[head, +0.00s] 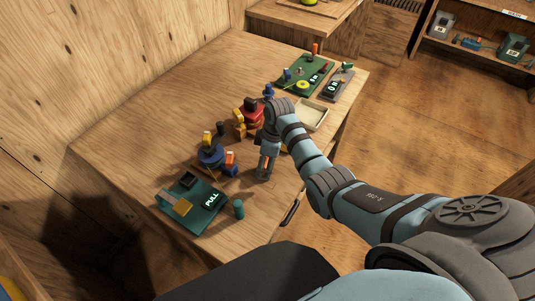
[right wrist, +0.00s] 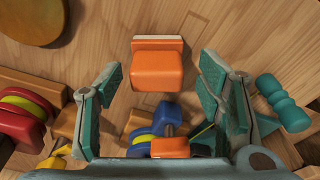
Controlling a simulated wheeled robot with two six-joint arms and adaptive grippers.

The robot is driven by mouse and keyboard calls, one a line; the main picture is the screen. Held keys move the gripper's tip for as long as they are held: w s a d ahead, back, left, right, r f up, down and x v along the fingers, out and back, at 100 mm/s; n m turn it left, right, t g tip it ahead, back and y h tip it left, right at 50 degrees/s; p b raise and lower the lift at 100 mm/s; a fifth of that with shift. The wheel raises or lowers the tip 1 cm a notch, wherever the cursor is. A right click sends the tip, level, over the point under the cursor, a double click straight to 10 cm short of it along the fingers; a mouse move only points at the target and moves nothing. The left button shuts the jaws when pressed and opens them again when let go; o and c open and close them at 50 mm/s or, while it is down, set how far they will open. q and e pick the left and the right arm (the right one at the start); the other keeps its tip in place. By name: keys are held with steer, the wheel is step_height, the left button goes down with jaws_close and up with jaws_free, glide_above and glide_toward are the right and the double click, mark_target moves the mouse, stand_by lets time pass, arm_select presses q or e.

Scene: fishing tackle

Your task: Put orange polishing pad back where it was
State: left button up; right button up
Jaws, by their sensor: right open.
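The orange polishing pad, a rounded orange block with a pale backing (right wrist: 158,68), is between the spread fingers of my right gripper (right wrist: 165,100) in the right wrist view. No finger visibly touches it. In the head view my open right gripper (head: 265,168) points down over the table's front side, right of the blue reel, and mostly hides the pad. A second orange block (right wrist: 170,148) is by the blue reel (right wrist: 145,137) at the bottom of the right wrist view; it also shows in the head view (head: 230,157). My left gripper is not in view.
The blue reel (head: 210,154) and red reel (head: 253,112) stand left of my right gripper. A green PULL board (head: 205,212) and teal cylinder (head: 239,209) lie nearer. A shallow tray (head: 312,116) and green board (head: 303,76) are farther back. The table's left part is clear.

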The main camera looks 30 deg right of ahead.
step_height(320, 180, up, 11)
steer(key=s+d+p, duration=0.1)
steer(key=p, duration=0.1)
steer(key=shift+d, duration=0.2)
steer(key=shift+f, duration=0.1)
